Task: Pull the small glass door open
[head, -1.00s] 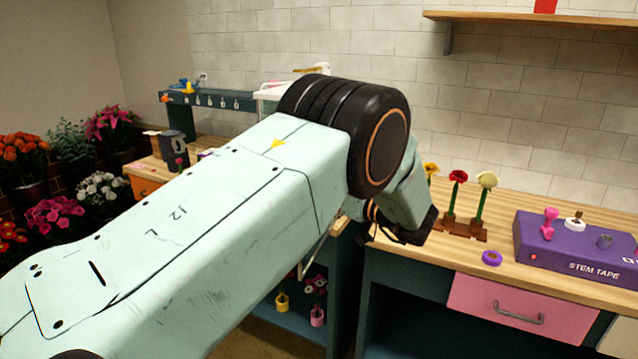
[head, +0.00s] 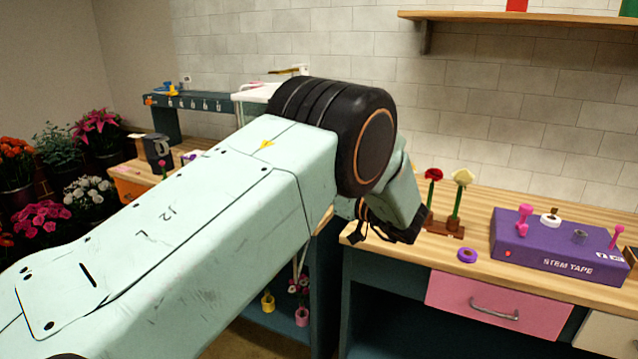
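My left arm reaches in from the left across the middle of the view. Its gripper (head: 372,232) points down at the front edge of the wooden counter. The fingers are dark and mostly hidden by the wrist, so I cannot tell whether they are open or shut. I cannot clearly make out the small glass door. Below the arm, an opening in the dark bench shows a yellow pot (head: 268,302) and a pink pot (head: 302,316) on a low shelf. A thin pale line stands near them, partly hidden by my arm. My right gripper is not in view.
The counter (head: 590,287) holds a purple stem tape box (head: 560,250), a purple tape roll (head: 467,255) and flowers in a brown stand (head: 443,226). A pink drawer (head: 495,305) is below. Potted flowers (head: 45,215) stand at the left. A wooden shelf (head: 530,20) is above.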

